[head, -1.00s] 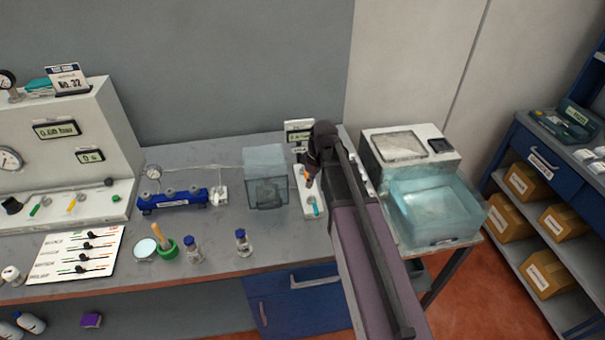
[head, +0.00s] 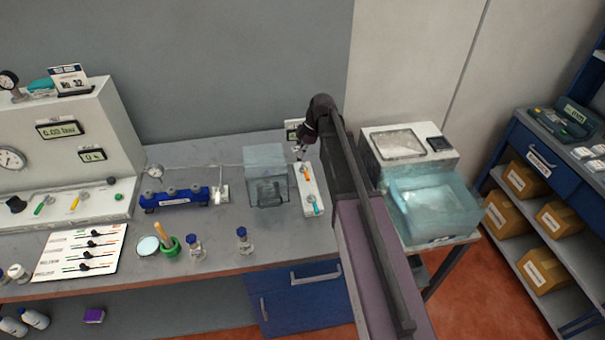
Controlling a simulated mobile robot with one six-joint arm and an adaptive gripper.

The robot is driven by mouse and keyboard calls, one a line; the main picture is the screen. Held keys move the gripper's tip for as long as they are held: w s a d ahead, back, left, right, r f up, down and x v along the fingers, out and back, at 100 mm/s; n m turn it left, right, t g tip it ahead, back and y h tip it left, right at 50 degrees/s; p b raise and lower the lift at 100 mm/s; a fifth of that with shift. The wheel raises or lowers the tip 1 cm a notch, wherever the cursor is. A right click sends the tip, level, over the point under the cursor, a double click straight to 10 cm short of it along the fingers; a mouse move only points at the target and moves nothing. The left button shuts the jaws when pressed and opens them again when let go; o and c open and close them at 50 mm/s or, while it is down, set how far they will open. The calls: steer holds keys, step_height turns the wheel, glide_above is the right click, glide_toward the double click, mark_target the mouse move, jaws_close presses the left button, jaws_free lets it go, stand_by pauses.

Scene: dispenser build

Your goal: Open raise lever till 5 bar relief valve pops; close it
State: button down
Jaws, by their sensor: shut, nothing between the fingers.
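A white lever panel (head: 309,195) stands on the bench right of the clear box. It carries an orange lever (head: 306,174) near its far end and a teal lever (head: 314,206) near its front end. Their labels are too small to read, so I cannot tell which is the raise lever. I cannot make out a relief valve.
A white console (head: 75,130) at left has a bar display (head: 58,129), green and yellow levers and a gauge. A clear box (head: 266,175) stands left of the panel, a blue manifold (head: 175,198) farther left. Vials (head: 243,240) are in front.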

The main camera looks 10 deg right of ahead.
mark_target(306, 172)
steer(key=shift+a+f, duration=0.1)
steer(key=shift+f, duration=0.1)
steer(key=b+x, duration=1)
steer(key=shift+d+f, duration=0.2)
steer(key=shift+d, duration=1.85)
steer(key=shift+a, duration=0.15)
steer(key=shift+d+n, duration=0.35)
steer(key=shift+n, duration=0.05)
